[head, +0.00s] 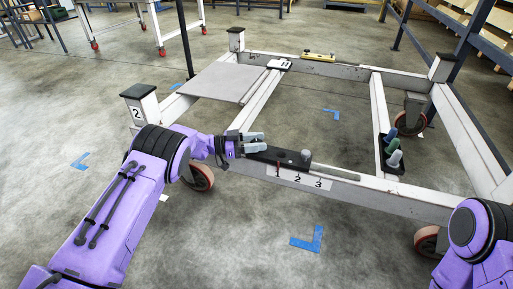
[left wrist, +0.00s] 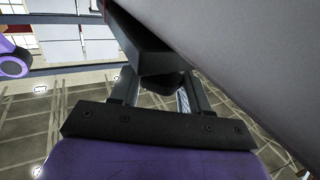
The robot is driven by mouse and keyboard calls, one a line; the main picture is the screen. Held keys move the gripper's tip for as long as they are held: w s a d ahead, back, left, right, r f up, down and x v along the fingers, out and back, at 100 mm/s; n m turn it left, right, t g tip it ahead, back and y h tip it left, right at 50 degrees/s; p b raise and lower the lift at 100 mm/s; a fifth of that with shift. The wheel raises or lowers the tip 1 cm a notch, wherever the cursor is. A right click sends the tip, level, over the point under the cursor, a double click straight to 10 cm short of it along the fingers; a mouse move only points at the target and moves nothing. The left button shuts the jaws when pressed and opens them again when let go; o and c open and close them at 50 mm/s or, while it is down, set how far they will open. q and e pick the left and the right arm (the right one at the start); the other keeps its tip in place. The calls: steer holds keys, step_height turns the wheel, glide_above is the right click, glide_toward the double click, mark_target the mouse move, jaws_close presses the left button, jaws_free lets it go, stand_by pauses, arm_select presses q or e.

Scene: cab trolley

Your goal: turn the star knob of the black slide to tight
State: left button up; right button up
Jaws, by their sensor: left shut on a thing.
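The black slide (head: 277,153) lies along the top of the front white beam, above a label marked 1, 2, 3. A grey upright peg (head: 306,156) stands near its right end. My left gripper (head: 254,142) is at the slide's left end, shut on the star knob. The fingers mostly hide the knob in the head view. In the left wrist view, a dark knob-like piece (left wrist: 160,87) sits between the fingers, under a dark bar. The knob's turned position cannot be read. My right gripper is out of view; only part of that arm shows at lower right.
The white trolley frame (head: 408,207) has black-capped corner posts and castors. A grey panel (head: 222,82) lies at its left. A yellow level-like piece (head: 318,57) is on the back beam. Coloured pegs (head: 392,146) stand in a black holder at right. The frame's middle is open.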

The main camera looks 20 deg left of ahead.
arm_select(q)
steer(key=shift+m+g+b, duration=0.35)
steer(key=shift+m+g, duration=0.05)
steer(key=shift+g, duration=0.2)
steer(key=shift+h, duration=0.3)
steer(key=o, duration=1)
steer(key=shift+c, duration=0.2)
steer(key=p+v, duration=0.2)
steer(key=v, duration=0.8)
steer(key=shift+a+p, duration=0.2)
steer(key=shift+p, duration=0.15)
steer(key=shift+r, duration=0.1)
